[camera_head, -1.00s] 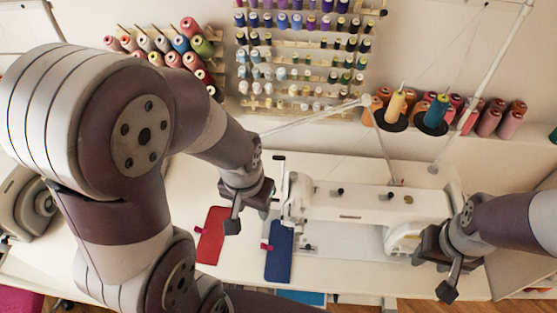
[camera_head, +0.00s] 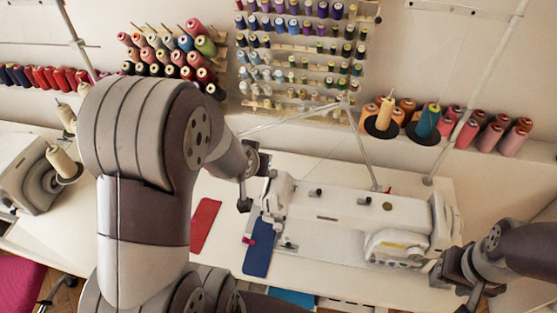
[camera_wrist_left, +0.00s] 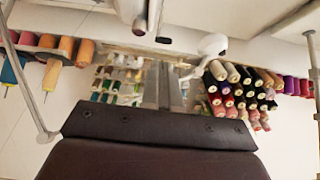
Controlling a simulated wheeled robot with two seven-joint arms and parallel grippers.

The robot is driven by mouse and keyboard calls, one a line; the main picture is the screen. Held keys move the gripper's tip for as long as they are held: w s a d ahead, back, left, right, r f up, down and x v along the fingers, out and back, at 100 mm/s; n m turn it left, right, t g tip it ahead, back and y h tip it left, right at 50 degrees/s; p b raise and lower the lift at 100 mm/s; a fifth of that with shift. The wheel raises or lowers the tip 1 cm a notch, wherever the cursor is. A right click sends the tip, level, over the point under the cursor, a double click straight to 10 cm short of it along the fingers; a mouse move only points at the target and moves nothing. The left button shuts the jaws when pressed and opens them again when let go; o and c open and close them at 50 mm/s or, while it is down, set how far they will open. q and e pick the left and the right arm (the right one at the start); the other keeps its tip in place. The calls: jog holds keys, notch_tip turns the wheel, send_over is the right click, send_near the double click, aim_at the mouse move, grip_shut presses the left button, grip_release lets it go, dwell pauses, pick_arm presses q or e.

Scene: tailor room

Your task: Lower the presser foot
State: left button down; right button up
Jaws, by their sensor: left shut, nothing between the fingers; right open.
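The white sewing machine (camera_head: 350,207) lies across the table in the head view. Its presser foot is too small to make out under the left end of the machine. My left gripper (camera_head: 244,203) is shut and empty, just left of that end; I cannot tell whether it touches the machine. My right gripper (camera_head: 470,285) is open and empty at the machine's lower right. A blue cloth piece (camera_head: 260,254) with a pink tab lies at the machine's left end. In the left wrist view the machine's presser foot cannot be identified.
A red cloth piece (camera_head: 206,222) lies on the white table (camera_head: 215,255) left of the blue one. A thread stand with an orange cone (camera_head: 385,112) and a teal cone (camera_head: 428,120) rises behind the machine. Another machine (camera_head: 32,175) stands at the far left.

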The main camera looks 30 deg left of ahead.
pick_arm(q)
jog(key=a+p+x, duration=0.1)
jog(key=x, duration=1.3)
jog(key=shift+w+a+r+p, duration=0.3)
jog(key=shift+w+a+p, duration=0.05)
pick_arm(e)
jog(key=shift+a+r, duration=0.9)
jog(key=shift+r, duration=0.1)
jog(key=shift+s+d, duration=0.1)
jog(key=shift+r, duration=0.1)
